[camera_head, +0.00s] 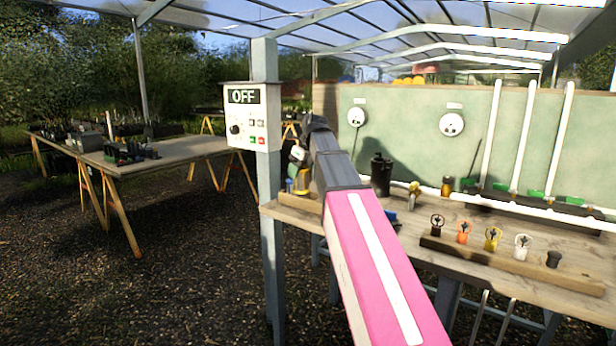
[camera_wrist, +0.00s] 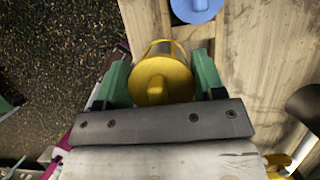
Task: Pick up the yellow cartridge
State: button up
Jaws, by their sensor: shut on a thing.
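The yellow cartridge (camera_wrist: 163,78) sits between the two green fingers of my gripper (camera_wrist: 163,82) in the wrist view. The fingers are shut on it, one on each side. In the head view the yellow cartridge (camera_head: 301,180) shows partly, at the left end of the wooden bench, with my arm covering much of it. My gripper (camera_head: 299,160) is there too, mostly hidden by my wrist. I cannot tell whether the cartridge touches the surface below it.
A blue round piece (camera_wrist: 196,8) lies just beyond the cartridge. On the wooden bench (camera_head: 470,220) stand a black container (camera_head: 381,174) and a rack (camera_head: 500,262) with several coloured valve-like pieces. A post carries a control box (camera_head: 251,117) reading OFF, close left of my arm.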

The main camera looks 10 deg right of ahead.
jog(key=s+a+r, duration=0.2)
jog(key=a+r, duration=0.2)
jog(key=a, duration=0.2)
jog(key=shift+s, duration=0.3)
jog(key=shift+r, duration=2.45)
